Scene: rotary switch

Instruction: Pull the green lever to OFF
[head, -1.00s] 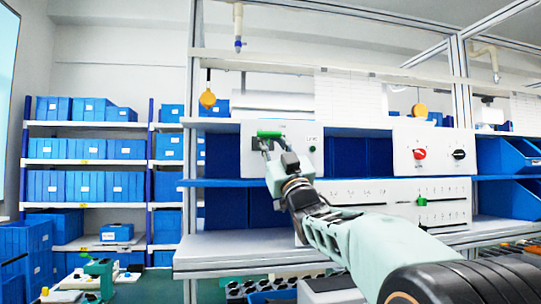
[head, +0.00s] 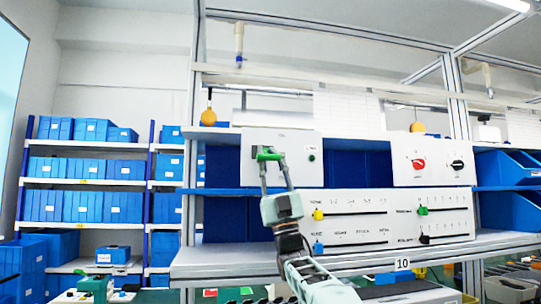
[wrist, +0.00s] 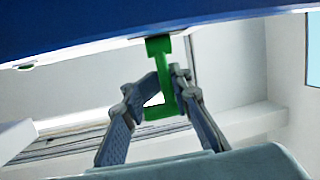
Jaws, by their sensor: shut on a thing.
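The green lever (head: 267,155) sticks out from the front of a white switch panel (head: 303,142) on the shelf in the head view. My gripper (head: 272,161) reaches up to it from below, with its fingers on the lever. In the wrist view the green lever (wrist: 162,75) hangs from the panel's edge and passes between the two fingers of my gripper (wrist: 167,85). The fingers are shut on it. The fingers hide part of the lever and the switch behind it. The OFF marking is too small to read.
A panel with a red knob (head: 419,164) and a black knob (head: 457,164) stands to the right. Below is a slider panel with a yellow slider (head: 318,215) and others. The blue shelf edge (head: 350,189) runs under the switch panel. The bench top (head: 225,258) is clear.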

